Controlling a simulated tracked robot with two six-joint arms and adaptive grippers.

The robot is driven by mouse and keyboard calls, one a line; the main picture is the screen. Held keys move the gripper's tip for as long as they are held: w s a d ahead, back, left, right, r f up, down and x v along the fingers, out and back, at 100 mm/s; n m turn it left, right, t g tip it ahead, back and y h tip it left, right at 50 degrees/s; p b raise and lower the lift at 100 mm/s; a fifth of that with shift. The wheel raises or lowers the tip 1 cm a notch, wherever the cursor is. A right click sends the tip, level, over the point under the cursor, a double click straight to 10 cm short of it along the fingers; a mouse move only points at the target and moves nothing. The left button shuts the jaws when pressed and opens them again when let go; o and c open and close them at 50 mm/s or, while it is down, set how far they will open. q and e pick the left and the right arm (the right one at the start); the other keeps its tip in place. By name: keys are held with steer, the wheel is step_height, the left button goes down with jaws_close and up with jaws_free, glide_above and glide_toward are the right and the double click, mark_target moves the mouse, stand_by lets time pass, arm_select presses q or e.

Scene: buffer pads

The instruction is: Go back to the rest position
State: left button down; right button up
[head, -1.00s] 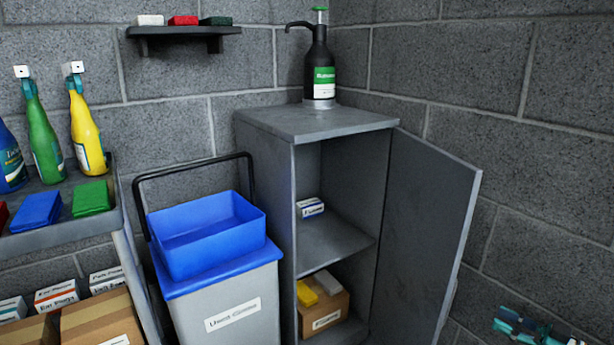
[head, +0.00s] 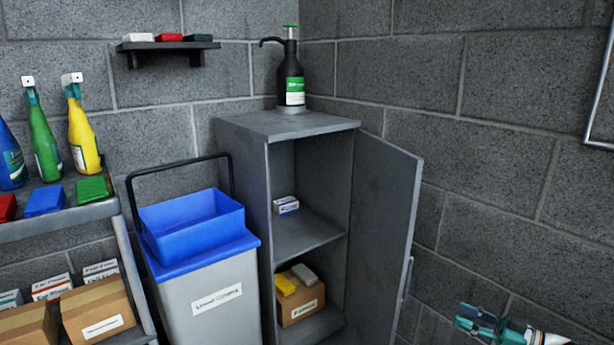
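My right gripper (head: 468,318) shows low at the right edge of the head view, in front of the block wall and right of the cabinet door. Nothing is visible in it; its finger gap is not clear. My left gripper is out of view. Coloured pads lie in several places: a white pad (head: 138,38), a red pad (head: 169,38) and a green pad (head: 198,37) on the wall shelf, and a red pad (head: 7,208), a blue pad (head: 45,200) and a green pad (head: 92,188) on the cart. A yellow pad (head: 285,285) and a grey pad (head: 305,274) sit in the cabinet's box.
The grey cabinet (head: 240,170) stands with its door (head: 388,225) open to the right. A pump bottle (head: 291,75) is on top. A bin (head: 213,295) with a blue tub (head: 192,228) stands left of it, beside the cart (head: 60,222). A framed edge (head: 600,110) shows at right.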

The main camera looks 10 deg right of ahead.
steer(key=w+a+m+y, duration=0.1)
steer(key=w+a, duration=0.2)
steer(key=a, duration=0.8)
steer(key=w+a+m+y, duration=0.2)
steer(key=w+a, duration=0.1)
steer(key=a, duration=0.7)
steer(key=s+a+f+m+h, duration=0.2)
steer(key=a+f+m+h, duration=0.45)
steer(key=a+f, duration=0.6)
steer(key=s+a+f+m+g+h, duration=0.2)
steer(key=s+a+f+g, duration=0.15)
steer(key=s+f, duration=0.5)
steer(key=s+d+f+g+h, duration=0.1)
steer(key=s+f+g, duration=0.2)
steer(key=s, duration=0.5)
steer(key=s+f+g+h, duration=0.1)
steer(key=s+f+g, duration=0.15)
steer(key=s, duration=0.45)
steer(key=s+d+f+g+h, duration=0.15)
steer(key=s+g, duration=0.25)
steer(key=s, duration=0.4)
step_height(320, 180, up, 33)
steer(key=p, duration=3.3)
steer(key=shift+w+a+n+y+p, duration=0.25)
steer(key=shift+a+n+y+p, duration=0.1)
steer(key=shift+a+p, duration=0.1)
